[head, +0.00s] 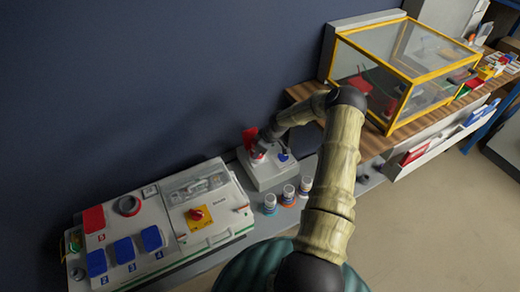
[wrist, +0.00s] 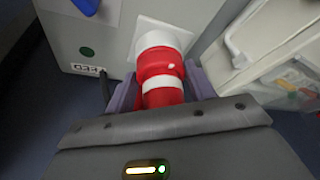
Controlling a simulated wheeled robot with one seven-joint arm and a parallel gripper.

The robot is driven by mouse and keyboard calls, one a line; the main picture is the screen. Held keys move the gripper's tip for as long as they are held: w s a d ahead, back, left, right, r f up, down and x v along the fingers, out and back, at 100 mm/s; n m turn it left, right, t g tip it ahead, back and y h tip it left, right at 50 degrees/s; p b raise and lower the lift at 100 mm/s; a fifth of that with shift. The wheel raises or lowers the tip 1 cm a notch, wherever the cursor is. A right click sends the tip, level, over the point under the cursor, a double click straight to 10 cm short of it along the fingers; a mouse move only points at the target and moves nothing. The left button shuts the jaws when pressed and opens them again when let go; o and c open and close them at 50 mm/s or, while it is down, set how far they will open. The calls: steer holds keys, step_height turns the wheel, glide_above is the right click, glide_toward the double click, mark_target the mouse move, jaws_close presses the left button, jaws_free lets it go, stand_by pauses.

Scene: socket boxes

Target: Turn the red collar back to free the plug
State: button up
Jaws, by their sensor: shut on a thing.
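The red collar (wrist: 160,66) sits against a white square socket plate (wrist: 165,30) in the wrist view. Below it are a white band and the red plug body (wrist: 163,99), in line with the collar. My gripper (wrist: 161,82) has one purple-grey finger on each side of this red piece and is shut on it. The gripper's dark body hides the plug's lower end. In the head view, the gripper end (head: 264,141) is at the small grey socket box (head: 268,179), with red parts beside it. The collar's turn position cannot be told.
A blue cover (head: 284,156) is on the same box, right of my gripper. Several small jars (head: 288,195) stand in front. A larger white panel box (head: 190,240) with blue and red covers lies to the left. A yellow-framed clear case (head: 405,65) stands behind right.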

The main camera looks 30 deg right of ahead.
steer(key=o, duration=1)
steer(key=shift+r, duration=0.1)
steer(key=v, duration=1.7)
steer(key=shift+a+r, duration=0.1)
steer(key=s+a+r+m+g+h+p, duration=0.1)
steer(key=s+a+r+m+p, duration=0.6)
steer(key=s+a+r, duration=1.3)
steer(key=shift+s+a+h+p, duration=0.35)
steer(key=shift+s+a+h, duration=0.5)
steer(key=shift+a, duration=0.3)
